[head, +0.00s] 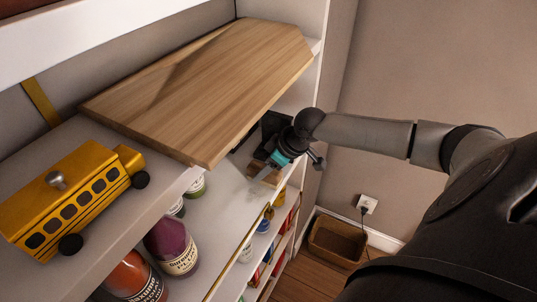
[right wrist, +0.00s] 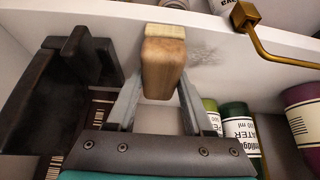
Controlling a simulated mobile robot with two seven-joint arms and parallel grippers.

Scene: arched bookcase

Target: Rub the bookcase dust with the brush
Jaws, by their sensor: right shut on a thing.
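My right gripper (head: 266,177) reaches into the lower shelf from the right. In the right wrist view my right gripper (right wrist: 160,95) is shut on the brush (right wrist: 163,68), a wooden block with pale bristles at its far end. The bristle end is at the white bookcase board (right wrist: 270,75); whether it touches cannot be told. The dust (right wrist: 203,52) is a dark grey speckled smudge on that board, just right of the bristles. In the head view the brush is mostly hidden by the gripper. My left gripper is not in view.
A wooden board (head: 205,85) lies on the upper shelf, overhanging near my right gripper. A yellow toy bus (head: 70,200) stands left of it. Bottles (head: 172,245) stand below. A brass bracket (right wrist: 262,40) is right of the dust. A basket (head: 337,243) is on the floor.

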